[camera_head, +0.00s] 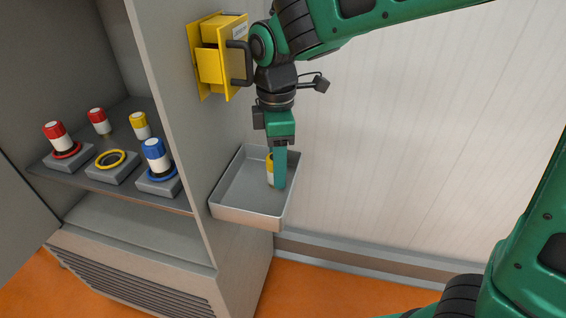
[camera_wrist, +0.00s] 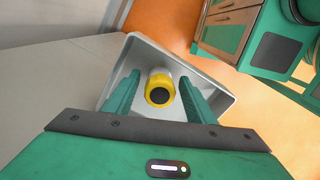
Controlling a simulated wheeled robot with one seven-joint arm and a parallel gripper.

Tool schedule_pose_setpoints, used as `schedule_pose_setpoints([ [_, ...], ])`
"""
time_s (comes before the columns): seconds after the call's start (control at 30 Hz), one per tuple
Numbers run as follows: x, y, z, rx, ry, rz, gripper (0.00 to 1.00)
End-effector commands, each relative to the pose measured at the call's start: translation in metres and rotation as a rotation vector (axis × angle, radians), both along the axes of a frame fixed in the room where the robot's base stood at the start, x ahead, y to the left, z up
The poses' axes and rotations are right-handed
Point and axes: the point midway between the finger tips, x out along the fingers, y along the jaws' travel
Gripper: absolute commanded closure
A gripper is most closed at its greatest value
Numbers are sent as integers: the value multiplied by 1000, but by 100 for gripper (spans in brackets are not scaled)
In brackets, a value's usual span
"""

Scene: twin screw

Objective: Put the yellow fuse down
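The yellow fuse (camera_head: 270,170), with a yellow cap and white body, is upright in the grey metal tray (camera_head: 240,213) on the cabinet's side. In the wrist view the fuse (camera_wrist: 160,90) shows its yellow cap with a dark round centre. My gripper (camera_head: 279,182) points down into the tray, and one finger partly hides the fuse in the head view. In the wrist view my gripper's fingers (camera_wrist: 159,78) stand on both sides of the fuse, with gaps visible, so it looks open around it. The fuse's foot is hidden, but it appears to rest on the tray floor.
The open cabinet's shelf (camera_head: 100,190) holds two red fuses (camera_head: 56,134) (camera_head: 99,121), a blue fuse (camera_head: 155,155) and another yellow-capped fuse (camera_head: 140,124). A base with a yellow ring (camera_head: 111,159) is empty. A yellow box (camera_head: 209,66) with a black handle is above the tray.

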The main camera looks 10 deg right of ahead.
Motion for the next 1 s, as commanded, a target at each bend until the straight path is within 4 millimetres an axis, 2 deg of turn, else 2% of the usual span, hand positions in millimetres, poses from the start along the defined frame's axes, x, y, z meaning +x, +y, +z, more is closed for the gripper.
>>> schedule_pose_setpoints([
  [0.13,0,0,4,1,-2,0,50],
  [0.27,1,0,19,2,-3,0,50],
  [0.7,1,0,105,2,-3,-1,50],
  [0.83,1,0,121,2,-2,-1,50],
  [1.0,0,0,131,1,0,0,50],
])
